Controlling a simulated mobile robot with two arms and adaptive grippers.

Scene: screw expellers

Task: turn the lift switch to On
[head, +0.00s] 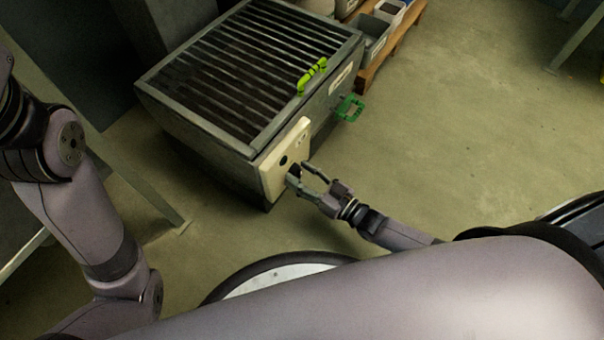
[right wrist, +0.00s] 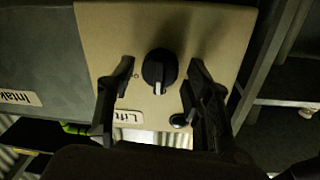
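The lift switch (right wrist: 160,70) is a round black knob with a white pointer, seen in the right wrist view on a beige panel (right wrist: 115,25). Its pointer runs towards the bottom of that picture. A white "Lift" label (right wrist: 127,117) is below and left of it. My right gripper (right wrist: 161,66) is open, with one finger on each side of the knob; visible gaps separate both fingers from it. In the head view the right gripper (head: 303,174) is at the front of the panel (head: 294,146). My left arm shows, but its gripper is out of view.
The panel is on a grey machine with a slatted top (head: 245,60). A yellow-green handle (head: 312,75) and a green handle (head: 350,107) are beyond the panel. A dark round button (right wrist: 178,120) is close to the right finger. Open floor (head: 450,130) lies to the right.

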